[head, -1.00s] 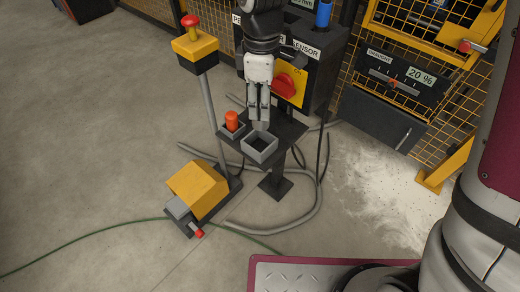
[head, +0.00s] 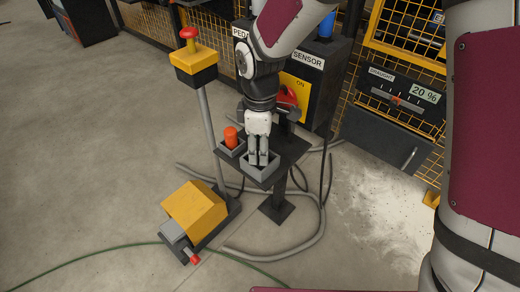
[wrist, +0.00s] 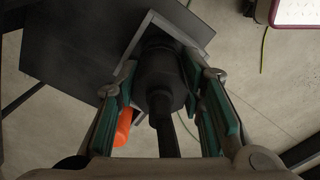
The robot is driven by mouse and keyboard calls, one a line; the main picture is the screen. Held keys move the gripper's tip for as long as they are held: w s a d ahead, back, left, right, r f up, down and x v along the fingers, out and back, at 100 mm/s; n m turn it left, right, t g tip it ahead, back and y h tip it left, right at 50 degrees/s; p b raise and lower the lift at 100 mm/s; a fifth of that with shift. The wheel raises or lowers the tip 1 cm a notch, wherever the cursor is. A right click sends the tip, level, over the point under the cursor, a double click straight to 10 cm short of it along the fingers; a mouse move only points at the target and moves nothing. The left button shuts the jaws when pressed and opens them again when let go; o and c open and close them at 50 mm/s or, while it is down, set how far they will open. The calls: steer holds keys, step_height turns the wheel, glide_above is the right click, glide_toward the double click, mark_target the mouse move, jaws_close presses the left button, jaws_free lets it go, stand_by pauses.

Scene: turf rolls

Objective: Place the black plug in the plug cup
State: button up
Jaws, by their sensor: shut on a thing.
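My gripper (head: 258,160) points down with its fingers inside the top of the larger grey square cup (head: 273,176) on a small dark stand. In the wrist view the black plug (wrist: 160,75) is between the teal finger pads, and my gripper is shut on it. The grey rim of the cup (wrist: 196,26) frames the plug's far end there. The plug's far end is down at the cup's opening; whether it touches the cup floor is hidden. In the head view the fingers and cup walls hide the plug.
An orange plug (head: 231,137) stands in a smaller grey cup (head: 231,151) just left. A dark sensor box with a red switch (head: 288,98) is close behind. A yellow post with a red button (head: 190,34) and a yellow pedal (head: 196,204) stand left.

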steer(key=o, duration=1.2)
step_height(320, 180, up, 12)
steer(key=p, duration=0.4)
steer(key=shift+r+p, duration=0.1)
steer(key=shift+p, duration=0.2)
